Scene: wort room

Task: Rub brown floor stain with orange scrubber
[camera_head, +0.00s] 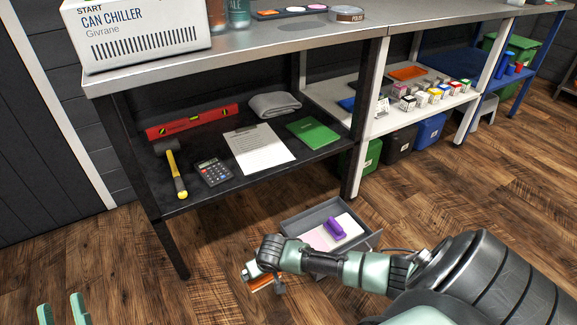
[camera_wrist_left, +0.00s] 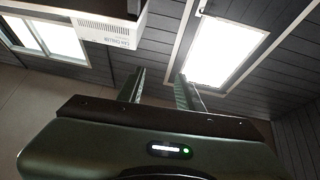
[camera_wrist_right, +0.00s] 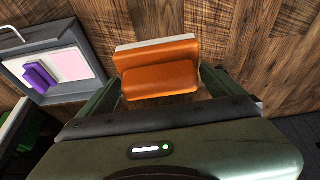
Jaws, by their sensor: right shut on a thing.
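The orange scrubber (camera_head: 261,284) is low over the wooden floor, in front of the grey tray. It has an orange body and a pale layer along one side. My right gripper (camera_head: 266,277) is shut on it. In the right wrist view the scrubber (camera_wrist_right: 158,78) sits between the two fingers, with floor planks behind it. I cannot tell whether it touches the floor. I cannot make out the brown stain against the brown planks. My left gripper (camera_head: 62,309) is open and empty at the bottom left. Its two separated fingers also show in the left wrist view (camera_wrist_left: 161,88).
A grey tray (camera_head: 364,238) with a purple-handled thing (camera_head: 335,228) stands on the floor beside my right gripper. A dark table leg (camera_head: 172,248) is to the left. The lower shelf (camera_head: 205,196) overhangs the floor behind.

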